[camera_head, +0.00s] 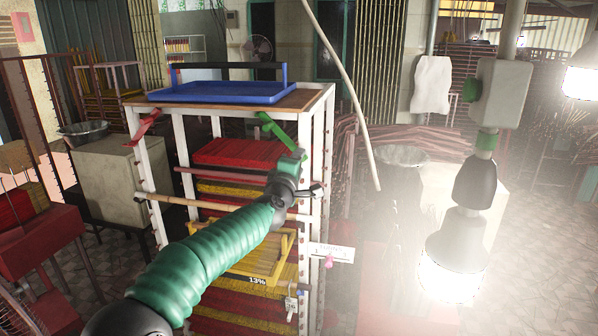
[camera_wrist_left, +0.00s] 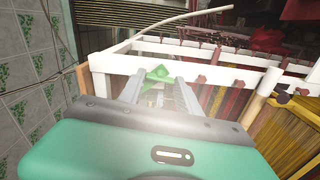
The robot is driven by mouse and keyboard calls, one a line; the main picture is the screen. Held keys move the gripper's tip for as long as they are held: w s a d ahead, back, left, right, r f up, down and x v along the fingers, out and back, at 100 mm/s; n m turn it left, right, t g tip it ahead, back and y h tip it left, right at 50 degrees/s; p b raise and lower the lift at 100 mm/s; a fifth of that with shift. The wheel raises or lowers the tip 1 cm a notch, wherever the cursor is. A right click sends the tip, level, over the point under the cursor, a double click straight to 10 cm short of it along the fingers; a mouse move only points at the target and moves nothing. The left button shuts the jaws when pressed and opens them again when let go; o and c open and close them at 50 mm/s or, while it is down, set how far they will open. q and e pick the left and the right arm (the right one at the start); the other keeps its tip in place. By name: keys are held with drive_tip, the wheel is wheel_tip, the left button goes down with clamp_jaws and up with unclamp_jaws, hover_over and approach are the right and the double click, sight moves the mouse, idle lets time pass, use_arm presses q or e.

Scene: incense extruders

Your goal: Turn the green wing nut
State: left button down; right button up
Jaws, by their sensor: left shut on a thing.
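The green wing nut (camera_wrist_left: 157,74) shows in the left wrist view, near the corner of a white rack frame. My left gripper (camera_wrist_left: 160,80) has its two grey fingers on either side of it and is shut on it. In the head view my left arm comes in from the lower left and my left gripper (camera_head: 297,160) is at the right front post of the white rack (camera_head: 158,180). The fingertips are hidden there by the wrist. A slanted green piece (camera_head: 272,128) shows just above the wrist; I cannot tell if it is the wing nut. My right gripper is out of view.
A blue tray (camera_head: 215,98) stands on the rack top. A red slanted piece (camera_head: 143,128) is at the left post. Red and yellow bundles (camera_head: 240,152) fill the shelves. A lit lamp (camera_head: 455,255) hangs at right. A wooden rod (camera_head: 172,201) crosses the rack front.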

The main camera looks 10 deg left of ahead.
use_arm(q)
drive_tip(key=shift+f+n+b, duration=0.25)
drive_tip(key=shift+n+b, duration=0.25)
drive_tip(key=shift+n, duration=0.7)
drive_tip(key=c, duration=1.1)
unclamp_jaws()
drive_tip(key=shift+o, duration=1.2)
drive_tip(key=shift+a, duration=0.15)
drive_tip(key=s+b, duration=1.1)
drive_tip(key=s, duration=0.5)
drive_tip(key=shift+s+a, duration=0.1)
drive_tip(key=shift+s, duration=0.2)
